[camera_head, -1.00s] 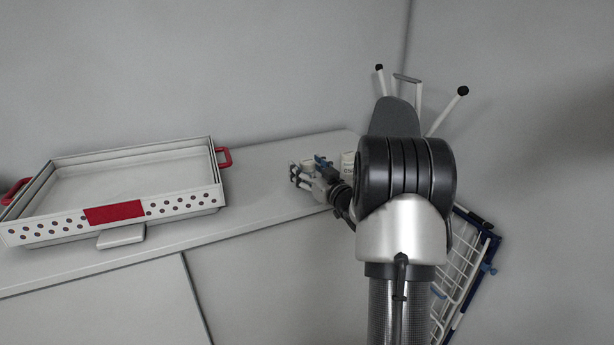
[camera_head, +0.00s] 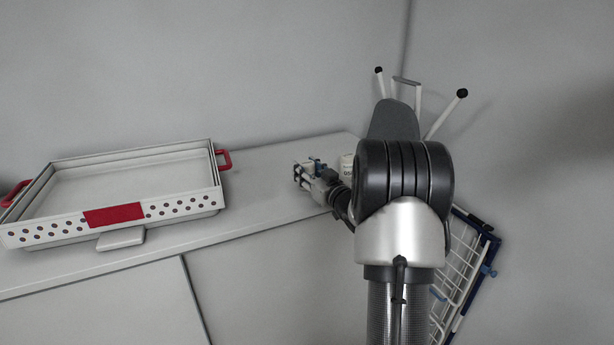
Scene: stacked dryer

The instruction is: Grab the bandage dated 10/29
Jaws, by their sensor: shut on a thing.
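My gripper (camera_head: 303,177) is over the right part of the white counter, fingers pointing left. It is shut on a small pale thing, mostly hidden by the fingers. I cannot tell whether it is a bandage, and no date can be read on it. A small blue part (camera_head: 317,163) shows at the top of the gripper. A white packet or box (camera_head: 347,162) with dark lettering stands just right of the gripper, partly hidden by my arm. Its lettering is too small to read surely.
A white tray (camera_head: 180,207) with red handles and a red label sits on the counter (camera_head: 262,190) at left. The counter between tray and gripper is clear. At right, a white wire rack with blue edges (camera_head: 466,265) and a grey chair-like thing (camera_head: 393,118) stand behind my arm.

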